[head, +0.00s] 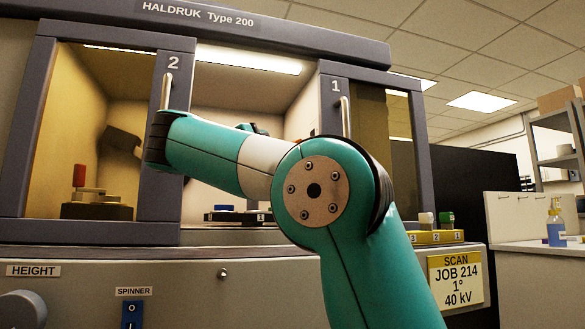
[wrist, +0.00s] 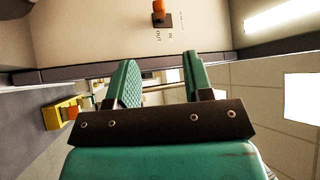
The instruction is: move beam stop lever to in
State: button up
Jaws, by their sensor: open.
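The beam stop lever shows at the top of the wrist view as an orange handle (wrist: 158,7) on a dark base (wrist: 162,21). It is fixed to a pale panel, beside printed OUT and IN labels. The handle lines up more with the OUT label than the IN label. Its upper end is close to the picture's edge. My gripper (wrist: 158,70) is open and empty, with its two green fingers apart. It is clear of the lever, which appears beyond the fingertips. In the head view, I cannot make out the lever or the gripper's fingers.
The cabinet has sliding doors with handles marked 2 (head: 166,91) and 1 (head: 345,116); my arm passes in front. A yellow numbered rack (head: 436,238) holds small pieces at the right. Inside stand a red-topped piece (head: 79,176) and a blue piece (head: 224,208).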

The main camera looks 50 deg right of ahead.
jog(key=p+x, duration=0.4)
jog(key=x, duration=0.2)
jog(key=p+x, duration=0.4)
jog(key=x, duration=0.1)
jog(key=p+x, duration=0.3)
jog(key=x, duration=0.3)
jog(key=shift+s+d+r+p, duration=0.15)
jog(key=shift+s+d+p, duration=0.05)
jog(key=shift+d+p, duration=0.2)
grip_shut()
